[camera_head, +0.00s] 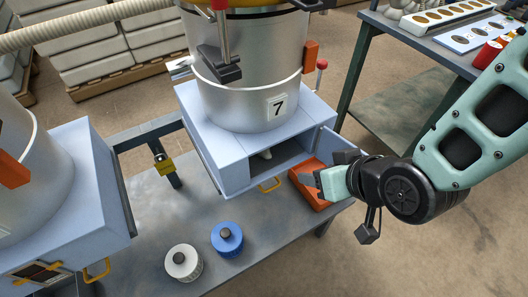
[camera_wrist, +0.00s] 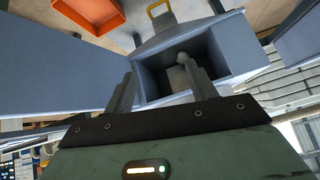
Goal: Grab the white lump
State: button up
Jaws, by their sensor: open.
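The white lump (camera_head: 265,154) lies inside the open compartment (camera_head: 235,175) in the light blue base of the cylinder marked 7. In the wrist view, the small pale lump (camera_wrist: 183,58) shows within the dark compartment, partly beside the right finger. My gripper (camera_head: 323,171) is open and empty, outside the compartment to its right in the head view. In the wrist view, my gripper's two fingers (camera_wrist: 160,70) are apart and point toward the opening, with the lump nearer the right finger. The compartment's deeper inside is in shadow.
An open door panel (camera_head: 327,147) stands right of the compartment. An orange tray (camera_head: 303,190) lies on the table (camera_head: 245,272) below my gripper. A white spool (camera_head: 182,263) and blue spool (camera_head: 227,238) stand on the table.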

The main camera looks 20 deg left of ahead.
notch_tip(320, 180, down, 6)
jog(key=a+t+y, duration=0.3)
jog(key=t, duration=0.1)
jog(key=n+t+y+b, duration=0.1)
jog(key=n+y+b, duration=0.15)
jog(key=b, duration=0.75)
send_near(268, 154)
jog(key=shift+m+y, duration=0.25)
jog(key=x, duration=0.6)
jog(key=shift+w+f, duration=0.15)
jog(key=shift+p+x, duration=0.55)
jog(key=shift+x, duration=2.3)
jog(key=c, duration=1)
